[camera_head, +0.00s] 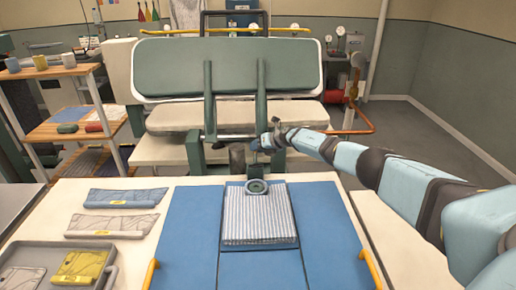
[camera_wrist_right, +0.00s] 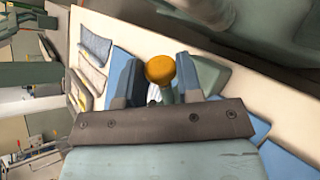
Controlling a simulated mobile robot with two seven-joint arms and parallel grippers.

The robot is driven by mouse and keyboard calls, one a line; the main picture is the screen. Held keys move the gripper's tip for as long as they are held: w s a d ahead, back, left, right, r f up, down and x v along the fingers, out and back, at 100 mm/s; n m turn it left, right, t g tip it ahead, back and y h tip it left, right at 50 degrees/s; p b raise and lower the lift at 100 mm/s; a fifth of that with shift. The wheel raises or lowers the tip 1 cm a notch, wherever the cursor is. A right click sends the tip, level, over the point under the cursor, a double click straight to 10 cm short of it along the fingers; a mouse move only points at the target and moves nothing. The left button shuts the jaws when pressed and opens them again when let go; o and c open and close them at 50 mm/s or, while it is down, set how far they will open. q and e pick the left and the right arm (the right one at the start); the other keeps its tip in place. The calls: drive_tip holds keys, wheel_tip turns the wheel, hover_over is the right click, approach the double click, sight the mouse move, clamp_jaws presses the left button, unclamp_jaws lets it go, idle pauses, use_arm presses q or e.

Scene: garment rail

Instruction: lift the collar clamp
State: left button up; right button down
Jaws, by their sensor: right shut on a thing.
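The collar clamp (camera_head: 257,187) shows in the head view as a grey-green ring-shaped piece at the top end of a folded striped shirt (camera_head: 258,217). My right gripper (camera_head: 262,144) is just behind and above the ring, its arm reaching in from the right. In the right wrist view an orange round knob (camera_wrist_right: 160,68) on a grey-green stem sits between the two fingers of my right gripper (camera_wrist_right: 155,82), which is shut on it. Whether the ring touches the collar is too small to tell. My left gripper is not in view.
The shirt lies on a blue folding board (camera_head: 190,235) with yellow handles. A large green press (camera_head: 230,68) stands behind the table. Folded garments (camera_head: 125,197) and a grey tray (camera_head: 105,248) lie at the left. A wooden shelf (camera_head: 75,130) stands further left.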

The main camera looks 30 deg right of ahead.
drive_tip(key=c, duration=0.8)
unclamp_jaws()
drive_tip(key=shift+s+d+r, duration=0.15)
drive_tip(key=shift+r, duration=0.05)
drive_tip(key=v, duration=1.3)
drive_tip(key=shift+p, duration=0.45)
drive_tip(key=shift+s, duration=0.15)
